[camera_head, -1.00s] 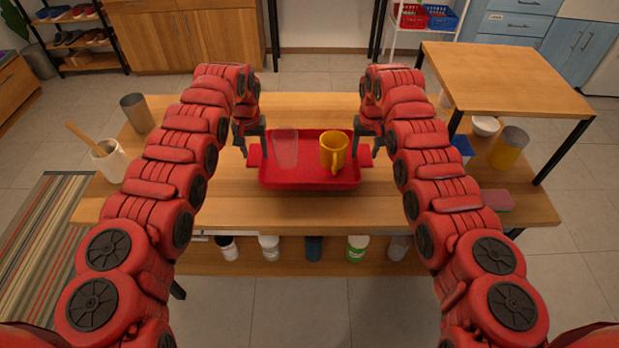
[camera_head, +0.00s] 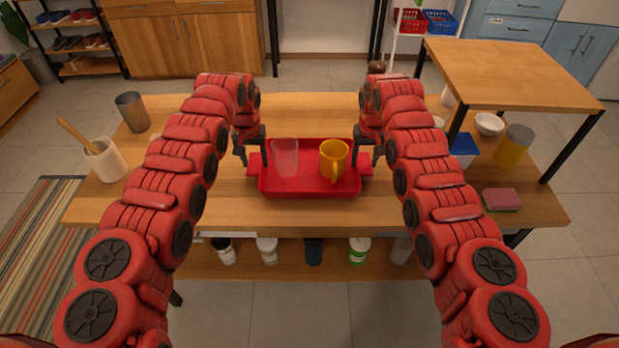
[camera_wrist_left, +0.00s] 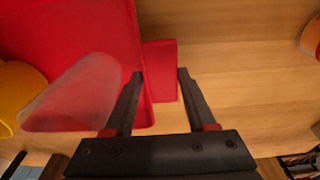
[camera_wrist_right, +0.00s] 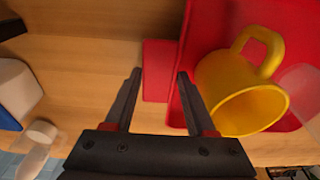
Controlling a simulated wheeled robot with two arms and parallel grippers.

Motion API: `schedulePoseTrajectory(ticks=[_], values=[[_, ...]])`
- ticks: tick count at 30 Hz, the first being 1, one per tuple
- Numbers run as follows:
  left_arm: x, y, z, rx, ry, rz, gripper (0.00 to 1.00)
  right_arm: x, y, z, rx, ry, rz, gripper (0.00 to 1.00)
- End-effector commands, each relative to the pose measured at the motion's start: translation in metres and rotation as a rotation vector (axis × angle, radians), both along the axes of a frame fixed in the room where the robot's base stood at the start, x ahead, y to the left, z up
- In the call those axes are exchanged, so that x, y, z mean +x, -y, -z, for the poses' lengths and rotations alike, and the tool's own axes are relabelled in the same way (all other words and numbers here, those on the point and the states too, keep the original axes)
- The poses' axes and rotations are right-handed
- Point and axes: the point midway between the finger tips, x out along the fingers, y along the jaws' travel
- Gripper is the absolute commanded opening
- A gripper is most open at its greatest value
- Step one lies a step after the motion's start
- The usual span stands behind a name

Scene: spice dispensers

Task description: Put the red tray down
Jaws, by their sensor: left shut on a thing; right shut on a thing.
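The red tray (camera_head: 310,189) is level over the middle of the wooden table. I cannot tell whether its underside touches the tabletop. A clear glass (camera_head: 285,158) stands upright on its left half and a yellow mug (camera_head: 333,160) upright on its right half. My left gripper (camera_head: 252,152) is shut on the tray's left handle (camera_wrist_left: 162,72), which shows between the fingers in the left wrist view. My right gripper (camera_head: 368,152) is shut on the right handle (camera_wrist_right: 157,70), between the fingers in the right wrist view. The mug also shows there (camera_wrist_right: 240,95).
The table (camera_head: 220,215) is clear around the tray. At left stand a grey cup (camera_head: 132,112) and a white crock (camera_head: 105,160). At right are a pink sponge (camera_head: 501,200), a yellow-grey canister (camera_head: 513,148) and a raised wooden shelf (camera_head: 510,70). Several bottles stand below.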

Motion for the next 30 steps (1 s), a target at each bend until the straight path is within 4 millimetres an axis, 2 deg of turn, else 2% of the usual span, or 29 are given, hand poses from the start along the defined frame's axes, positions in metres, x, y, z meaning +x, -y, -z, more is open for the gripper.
schedulePoseTrajectory(ticks=[2,3,7,17,20,30], values=[[0.000,0.000,0.010,0.000,0.002,0.001,0.00,0.000,0.000,0.010,0.000,0.001,-0.001,0.00],[0.000,0.000,0.005,0.000,0.001,0.001,0.63,0.000,0.000,0.005,0.000,0.001,-0.001,0.63],[0.000,0.000,0.004,0.000,0.001,0.001,0.86,0.000,0.000,0.004,0.000,0.001,-0.001,0.86],[0.000,0.000,-0.001,0.000,0.002,0.000,0.86,0.000,0.000,0.004,0.000,0.000,0.000,0.86],[0.000,-0.002,-0.015,0.001,0.006,-0.002,0.86,0.000,0.000,0.005,0.000,0.000,0.000,0.86],[-0.010,0.000,-0.087,0.001,0.005,0.000,0.86,0.000,0.000,0.005,0.000,0.000,0.000,0.86]])
